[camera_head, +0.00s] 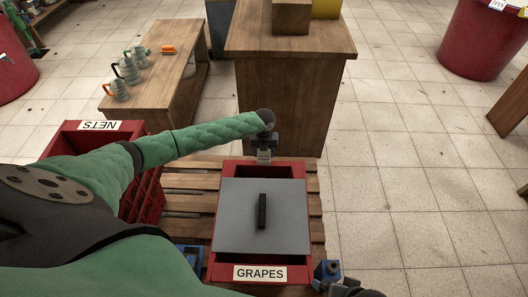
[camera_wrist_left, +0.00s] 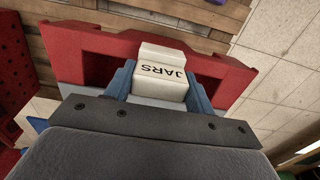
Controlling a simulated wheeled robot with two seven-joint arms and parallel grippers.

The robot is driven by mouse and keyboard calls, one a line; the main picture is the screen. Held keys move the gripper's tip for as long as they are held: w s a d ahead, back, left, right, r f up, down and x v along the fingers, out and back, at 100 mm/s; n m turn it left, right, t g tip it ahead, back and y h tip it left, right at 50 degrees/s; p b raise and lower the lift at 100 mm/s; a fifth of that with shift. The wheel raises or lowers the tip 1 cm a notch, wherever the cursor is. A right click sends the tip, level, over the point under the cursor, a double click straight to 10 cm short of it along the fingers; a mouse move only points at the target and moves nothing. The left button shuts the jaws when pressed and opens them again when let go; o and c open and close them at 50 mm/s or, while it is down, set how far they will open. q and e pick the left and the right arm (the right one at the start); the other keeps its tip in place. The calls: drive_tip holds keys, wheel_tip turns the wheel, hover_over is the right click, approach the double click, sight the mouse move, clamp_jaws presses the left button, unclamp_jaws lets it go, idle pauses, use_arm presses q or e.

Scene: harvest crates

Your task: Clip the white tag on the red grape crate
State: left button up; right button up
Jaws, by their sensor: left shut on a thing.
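The red grape crate (camera_head: 297,172) stands on a wooden pallet, with a grey lid (camera_head: 235,205) with a black handle on it. A label reading GRAPES (camera_head: 260,273) is on its near side. My left gripper (camera_head: 263,158) is at the crate's far rim, mostly hidden by its own wrist. In the left wrist view its blue fingers (camera_wrist_left: 158,85) are shut on a white tag (camera_wrist_left: 160,88) reading JARS. The tag is in front of the red crate wall (camera_wrist_left: 85,45); I cannot tell whether it touches. Dark parts near the bottom right may be my right gripper (camera_head: 352,288); its fingers are unclear.
A red crate labelled NETS (camera_head: 98,126) stands to the left, partly behind my left arm. A wooden counter (camera_head: 290,100) rises just beyond the grape crate. A bench (camera_head: 165,65) carries several jugs. Open tiled floor (camera_head: 400,190) lies to the right.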

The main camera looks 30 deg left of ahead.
idle(0.8)
use_arm(q)
drive_tip(key=shift+f, duration=0.15)
idle(0.5)
drive_tip(key=shift+f, duration=0.65)
drive_tip(key=shift+f, duration=0.25)
drive_tip(key=shift+f+b, duration=0.35)
drive_tip(key=shift+f, duration=0.1)
drive_tip(key=shift+f, duration=0.25)
drive_tip(key=o, duration=1)
drive_tip(key=shift+o, duration=0.2)
